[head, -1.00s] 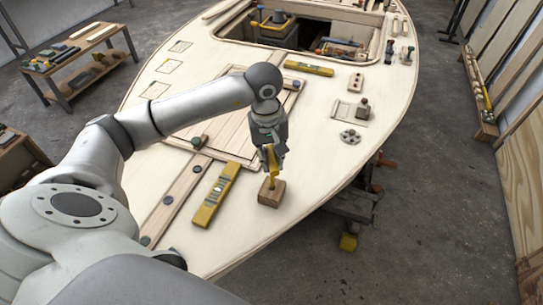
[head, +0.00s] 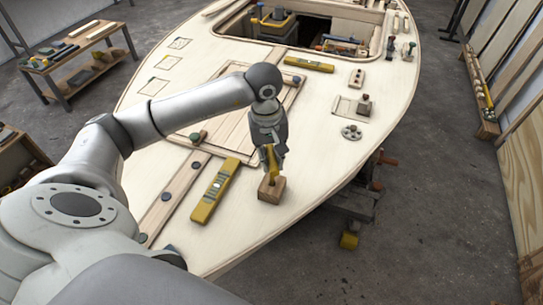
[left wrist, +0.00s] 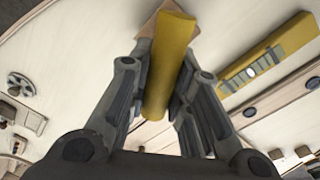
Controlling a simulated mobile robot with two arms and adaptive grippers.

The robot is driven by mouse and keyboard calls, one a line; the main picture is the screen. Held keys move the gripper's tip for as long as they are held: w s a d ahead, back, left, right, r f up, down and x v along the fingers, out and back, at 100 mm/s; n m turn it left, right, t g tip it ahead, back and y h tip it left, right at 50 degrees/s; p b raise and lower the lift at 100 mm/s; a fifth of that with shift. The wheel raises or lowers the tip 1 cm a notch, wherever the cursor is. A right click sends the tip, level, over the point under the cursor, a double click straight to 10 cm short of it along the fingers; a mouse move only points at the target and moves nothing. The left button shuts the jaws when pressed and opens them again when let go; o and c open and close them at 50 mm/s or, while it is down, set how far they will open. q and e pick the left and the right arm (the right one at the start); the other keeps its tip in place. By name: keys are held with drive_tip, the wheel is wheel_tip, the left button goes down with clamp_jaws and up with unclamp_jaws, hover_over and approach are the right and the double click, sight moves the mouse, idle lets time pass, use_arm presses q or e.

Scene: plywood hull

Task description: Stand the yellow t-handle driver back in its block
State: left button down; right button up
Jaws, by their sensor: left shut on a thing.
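The yellow t-handle driver (head: 270,162) is upright or nearly so above the small wooden block (head: 271,191). Its shaft runs down to the block's top; I cannot tell how deep it sits in the hole. My left gripper (head: 272,150) is shut on the driver's handle from above. In the left wrist view the yellow handle (left wrist: 170,65) lies between both fingers of the left gripper (left wrist: 160,95). The block (left wrist: 150,20) shows partly behind the handle there. My right gripper is in neither view.
A yellow spirit level (head: 215,190) lies left of the block, and another yellow level (head: 308,64) lies farther back. A grey round knob-like piece (head: 352,132) and a small block with a knob (head: 364,104) are to the right. The plywood right of the block is clear to the hull edge.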

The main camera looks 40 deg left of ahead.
use_arm(q)
drive_tip(key=shift+f+b, duration=1)
drive_tip(key=shift+f, duration=0.15)
drive_tip(key=c, duration=1.2)
unclamp_jaws()
drive_tip(key=shift+c, duration=0.2)
drive_tip(key=shift+r, duration=0.35)
drive_tip(key=r, duration=1.1)
drive_tip(key=shift+s+a+r, duration=0.15)
drive_tip(key=shift+s+a, duration=0.15)
drive_tip(key=shift+s+d, duration=0.1)
